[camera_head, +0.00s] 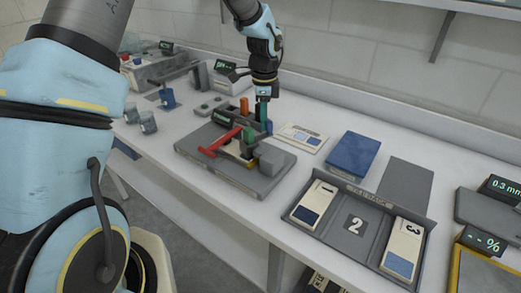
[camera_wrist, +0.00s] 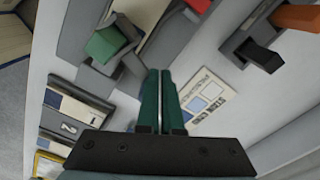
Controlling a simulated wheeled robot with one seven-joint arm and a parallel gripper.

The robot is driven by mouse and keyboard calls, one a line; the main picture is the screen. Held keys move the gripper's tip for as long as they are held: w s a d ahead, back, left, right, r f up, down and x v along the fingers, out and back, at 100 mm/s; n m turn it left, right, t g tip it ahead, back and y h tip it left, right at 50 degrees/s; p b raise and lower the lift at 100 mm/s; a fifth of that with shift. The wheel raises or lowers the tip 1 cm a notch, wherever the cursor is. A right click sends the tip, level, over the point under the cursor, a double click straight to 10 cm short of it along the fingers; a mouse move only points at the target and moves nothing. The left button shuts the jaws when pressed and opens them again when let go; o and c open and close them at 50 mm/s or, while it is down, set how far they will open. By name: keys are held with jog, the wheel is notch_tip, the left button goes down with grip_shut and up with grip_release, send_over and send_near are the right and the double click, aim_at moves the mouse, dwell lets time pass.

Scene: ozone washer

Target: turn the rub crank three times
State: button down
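A grey rubbing machine (camera_head: 262,184) stands on the bench in the head view. A red bar (camera_head: 219,143) lies across its left part. A green knob (camera_head: 249,134) stands up near its middle; I take it for the crank's handle, but cannot be sure. The knob (camera_wrist: 103,45) also shows in the wrist view, at upper left on a grey part. My gripper (camera_head: 262,118) points down behind the machine, near an orange block (camera_head: 244,106). In the wrist view its green fingers (camera_wrist: 160,73) are nearly together with nothing held, apart from the knob.
A white card (camera_head: 301,138) lies right of the machine, then a blue box (camera_head: 353,155). A grey tray (camera_head: 356,189) with numbered packs is at front right. A wall runs close behind the bench.

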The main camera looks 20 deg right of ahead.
jog(key=shift+s+d, duration=0.1)
jog(key=shift+s+d, duration=0.15)
jog(key=shift+s, duration=0.45)
jog(key=shift+s+d, duration=0.15)
jog(key=shift+s, duration=0.4)
jog(key=shift+s+a+b, duration=0.1)
jog(key=shift+s+b, duration=0.2)
jog(key=shift+s, duration=0.9)
jog(key=shift+s, duration=0.1)
jog(key=shift+s+a, duration=0.25)
jog(key=shift+s, duration=0.25)
jog(key=shift+s+a, duration=0.25)
jog(key=shift+s, duration=0.25)
